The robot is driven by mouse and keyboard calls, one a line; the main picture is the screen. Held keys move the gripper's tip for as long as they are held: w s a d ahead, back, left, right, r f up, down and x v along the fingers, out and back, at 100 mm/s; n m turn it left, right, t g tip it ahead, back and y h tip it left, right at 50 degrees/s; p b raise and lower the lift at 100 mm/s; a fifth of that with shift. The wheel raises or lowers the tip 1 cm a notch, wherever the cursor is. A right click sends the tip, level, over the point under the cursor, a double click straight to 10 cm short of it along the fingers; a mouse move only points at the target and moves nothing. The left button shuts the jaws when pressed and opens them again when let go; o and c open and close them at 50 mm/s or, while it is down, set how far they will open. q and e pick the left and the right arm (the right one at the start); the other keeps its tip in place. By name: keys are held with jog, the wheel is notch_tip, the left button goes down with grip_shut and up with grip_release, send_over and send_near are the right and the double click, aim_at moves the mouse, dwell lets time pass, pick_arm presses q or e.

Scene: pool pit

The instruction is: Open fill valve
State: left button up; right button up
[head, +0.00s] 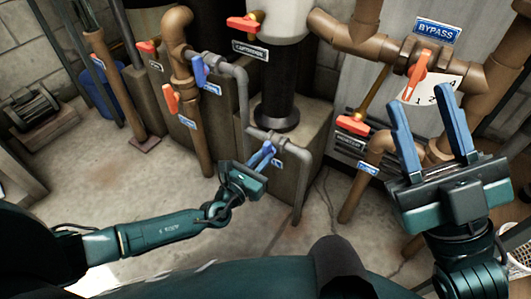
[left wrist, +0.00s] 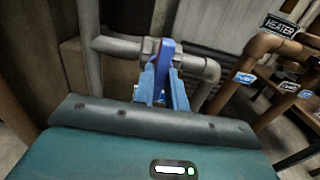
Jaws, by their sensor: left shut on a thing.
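A valve with a blue handle (left wrist: 166,50) sits on a low grey horizontal pipe (left wrist: 118,45) that bends down at its right end. My left gripper (head: 263,153) is shut on this handle, with one finger on each side of it in the left wrist view. In the head view the fingers mostly hide the handle. A small blue tag (head: 277,165) hangs beside it, too small to read, so I cannot confirm it is the fill valve. My right gripper (head: 428,120) is open and empty at the right, its fingers wide apart, in front of the brown pipes.
Another blue handle (head: 198,70) is on the grey pipe above left. Red handles stand on brown pipes at left (head: 171,99), near the cartridge label (head: 242,24), and under the bypass sign (head: 418,72). A motor (head: 32,108) lies far left. The floor (head: 110,185) at left is clear.

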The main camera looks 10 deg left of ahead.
pick_arm(q)
grip_shut()
jog(key=n, duration=1.8)
jog(key=shift+n, duration=0.3)
jog(key=o, duration=0.8)
grip_release()
jog(key=shift+c, duration=0.2)
jog(key=v, duration=0.7)
